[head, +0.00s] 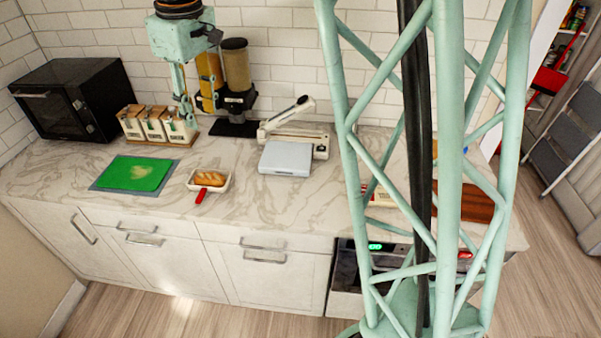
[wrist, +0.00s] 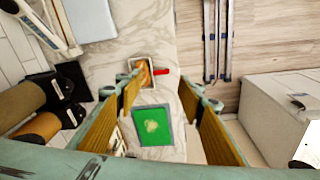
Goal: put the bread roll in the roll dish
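The bread roll (head: 209,177) is golden brown and lies inside a small white dish (head: 191,184) on the marble counter. The dish has a red handle-like piece at its front edge. The wrist view also shows the roll (wrist: 146,74) in the dish (wrist: 151,59), beyond my fingertips. My gripper (wrist: 158,90) is open and empty, its two ochre-padded fingers wide apart. In the head view my gripper (head: 191,108) hangs above the back of the counter, behind the dish and apart from it.
A green board (head: 138,172) with a pale patch lies left of the dish. Labelled canisters (head: 157,124) and a black oven (head: 75,98) stand back left. Tall dispensers (head: 236,66) and a white scale-like device (head: 287,157) stand behind and right. Counter around the dish is clear.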

